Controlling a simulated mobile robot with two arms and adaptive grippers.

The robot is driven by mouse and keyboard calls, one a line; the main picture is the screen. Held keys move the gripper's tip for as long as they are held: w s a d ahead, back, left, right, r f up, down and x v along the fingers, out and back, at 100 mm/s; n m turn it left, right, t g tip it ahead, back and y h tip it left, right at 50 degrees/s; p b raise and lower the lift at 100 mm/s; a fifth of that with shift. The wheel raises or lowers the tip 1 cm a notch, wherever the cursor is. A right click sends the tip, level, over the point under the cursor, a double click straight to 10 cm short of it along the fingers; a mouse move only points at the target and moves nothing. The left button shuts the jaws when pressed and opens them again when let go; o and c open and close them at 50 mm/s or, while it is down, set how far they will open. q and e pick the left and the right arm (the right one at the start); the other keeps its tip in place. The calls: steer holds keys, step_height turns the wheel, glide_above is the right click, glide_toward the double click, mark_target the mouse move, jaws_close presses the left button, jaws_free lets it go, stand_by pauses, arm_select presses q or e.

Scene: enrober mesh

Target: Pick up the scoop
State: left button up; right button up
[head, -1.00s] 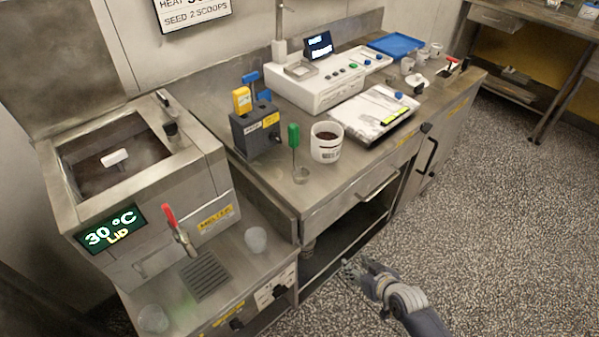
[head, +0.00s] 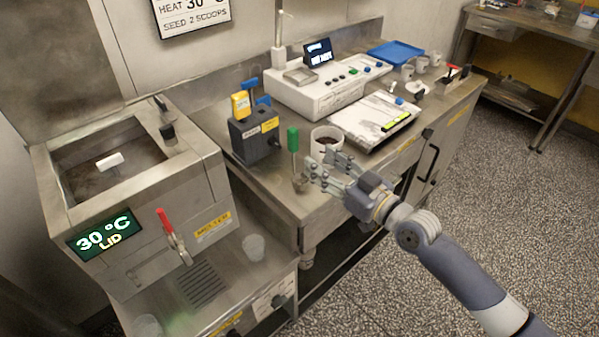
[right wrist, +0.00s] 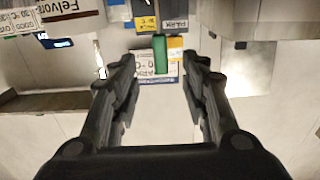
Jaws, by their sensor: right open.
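The scoop has an upright green handle (head: 293,138) and stands near the front edge of the steel counter. I cannot tell the exact gap. My left gripper is not in view.
A white tub (head: 322,134) with dark contents stands right behind the gripper. A dark block holder (head: 255,140) with yellow and blue handles stands left of the scoop. The melter (head: 130,170) is at left, with a clear cup (head: 253,247) on the lower shelf.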

mark_target(296, 143)
steer(key=x, duration=0.4)
steer(key=shift+w+a+p, duration=0.2)
steer(key=shift+a+p, duration=0.1)
steer(key=shift+w+a+r, duration=0.15)
steer(key=shift+w+a, duration=0.15)
steer(key=shift+w, duration=0.1)
steer(key=p+x, duration=0.1)
steer(key=x, duration=0.3)
steer(key=shift+w+a, duration=0.1)
jaws_close()
